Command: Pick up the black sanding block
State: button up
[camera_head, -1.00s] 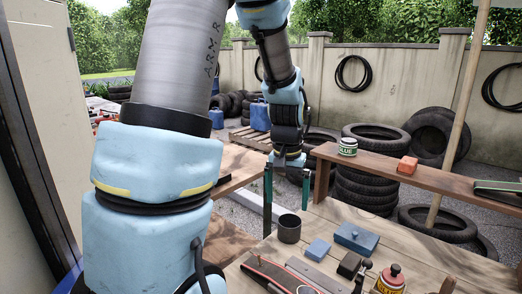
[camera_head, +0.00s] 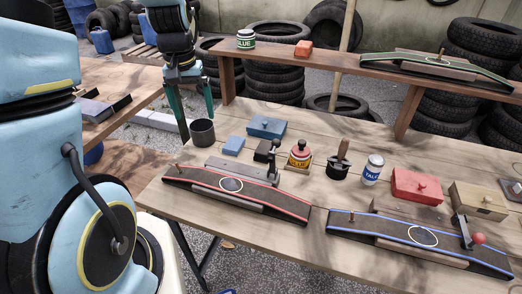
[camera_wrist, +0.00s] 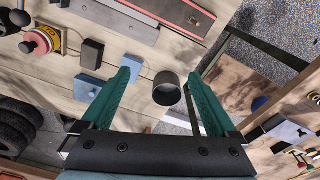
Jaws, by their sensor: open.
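The black sanding block (camera_head: 264,151) is a small dark block lying on the wooden bench, just right of a small light blue block (camera_head: 234,145). It also shows in the wrist view (camera_wrist: 92,53), at upper left and outside the fingers. My gripper (camera_head: 191,110) points down with its two green fingers spread and empty, near the left end of the bench. In the wrist view my gripper (camera_wrist: 158,76) has a dark round cup (camera_wrist: 167,88) showing between its fingers, and the sanding block is to the left of the left finger.
The cup (camera_head: 201,132) stands at the bench's left edge. A raised shelf (camera_head: 290,67) runs behind.

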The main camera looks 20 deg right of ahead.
jog(key=s+d+f+m+b, duration=0.15)
jog(key=d+f, duration=0.25)
jog(key=d, duration=0.5)
jog(key=d+f+m, duration=0.2)
jog(key=d+f, duration=0.1)
jog(key=d, duration=0.6)
jog(key=p, duration=0.2)
send_over(264, 147)
jog(key=shift+g, duration=0.3)
jog(key=f, duration=0.5)
jog(key=shift+w+a, duration=0.2)
jog(key=shift+w, duration=0.05)
jog(key=shift+s+d+f+p, duration=0.15)
jog(key=shift+f+p, duration=0.45)
jog(key=shift+f, duration=0.9)
jog(key=shift+s+d+f+p, duration=0.15)
jog(key=shift+f+p, duration=0.4)
jog(key=shift+f, duration=0.9)
jog(key=shift+w, duration=0.1)
jog(key=c, duration=1.5)
